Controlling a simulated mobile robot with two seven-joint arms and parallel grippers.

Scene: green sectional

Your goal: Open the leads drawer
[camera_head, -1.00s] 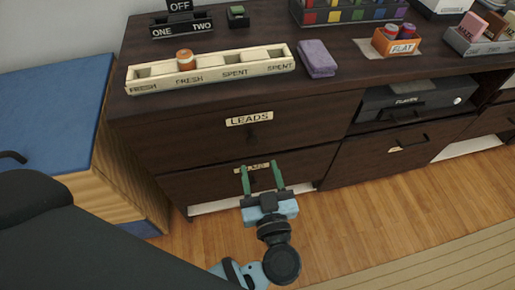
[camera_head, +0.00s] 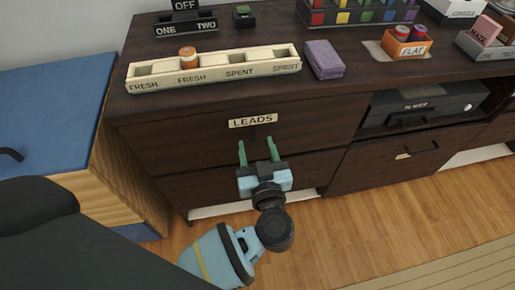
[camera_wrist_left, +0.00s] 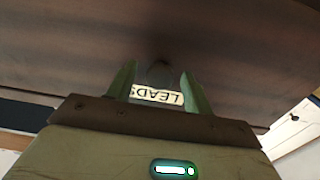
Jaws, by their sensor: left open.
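The leads drawer (camera_head: 200,145) is the top left drawer of the dark wooden cabinet and is shut. Its cream LEADS label (camera_head: 253,121) is on its front; the label also shows upside down in the left wrist view (camera_wrist_left: 157,96). A dark knob (camera_wrist_left: 160,74) shows between the fingers in the left wrist view. My left gripper (camera_head: 259,150) is open with green fingers pointing at the drawer front, just below the label. I cannot tell whether the fingertips touch the drawer. My right gripper is not in view.
On the cabinet top stand a cream FRESH/SPENT tray (camera_head: 215,71), a purple block (camera_head: 324,59) and an orange FLAT holder (camera_head: 406,46). A black player (camera_head: 420,107) sits in a niche at right. A blue-topped unit (camera_head: 45,120) adjoins at left. Wooden floor lies in front.

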